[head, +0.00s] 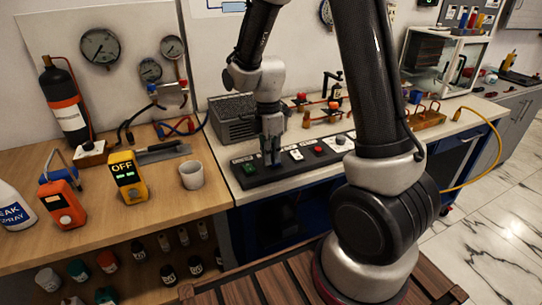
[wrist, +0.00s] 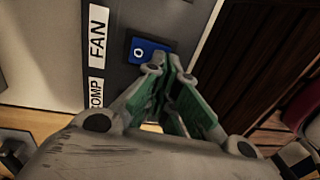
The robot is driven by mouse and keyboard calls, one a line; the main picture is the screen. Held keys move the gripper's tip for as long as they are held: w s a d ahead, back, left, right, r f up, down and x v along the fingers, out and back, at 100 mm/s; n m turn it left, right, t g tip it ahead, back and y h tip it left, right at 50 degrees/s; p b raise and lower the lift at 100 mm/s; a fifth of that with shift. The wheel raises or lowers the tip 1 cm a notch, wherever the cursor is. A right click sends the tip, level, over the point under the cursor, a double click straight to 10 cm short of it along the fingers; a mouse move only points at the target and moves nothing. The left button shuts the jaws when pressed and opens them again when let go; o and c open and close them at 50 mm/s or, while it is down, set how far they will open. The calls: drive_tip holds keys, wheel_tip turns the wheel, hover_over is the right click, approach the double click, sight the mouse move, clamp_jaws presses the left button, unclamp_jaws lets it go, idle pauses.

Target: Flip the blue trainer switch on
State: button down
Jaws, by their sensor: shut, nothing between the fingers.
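The blue trainer switch (wrist: 150,52) shows in the wrist view, set in the dark panel (wrist: 118,75) beside a white FAN label. A round white mark is on its face. My gripper (wrist: 172,62) is shut and empty, its tips close to the switch's lower right edge in the picture. I cannot tell whether they touch it. In the head view my gripper (head: 272,160) points down at the left part of the long dark panel (head: 265,178). It hides most or all of the blue switch there.
The panel also carries a white switch (head: 297,155), a red button (head: 318,149) and a grey knob (head: 340,139). A grey ribbed box (head: 233,118) stands behind it. A white cup (head: 191,175) and a yellow OFF meter (head: 127,176) stand on the wooden bench to the left.

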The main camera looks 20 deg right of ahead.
drive_tip(key=shift+f, duration=0.1)
drive_tip(key=shift+s+f, duration=0.2)
drive_tip(key=shift+f, duration=0.1)
drive_tip(key=shift+w+r, duration=0.1)
drive_tip(key=shift+w+r, duration=0.2)
drive_tip(key=shift+w, duration=0.5)
drive_tip(key=shift+r, duration=0.1)
drive_tip(key=shift+r, duration=0.25)
wheel_tip(320, 180, up, 13)
drive_tip(key=s, duration=0.1)
drive_tip(key=shift+s+r, duration=0.15)
drive_tip(key=shift+s, duration=0.2)
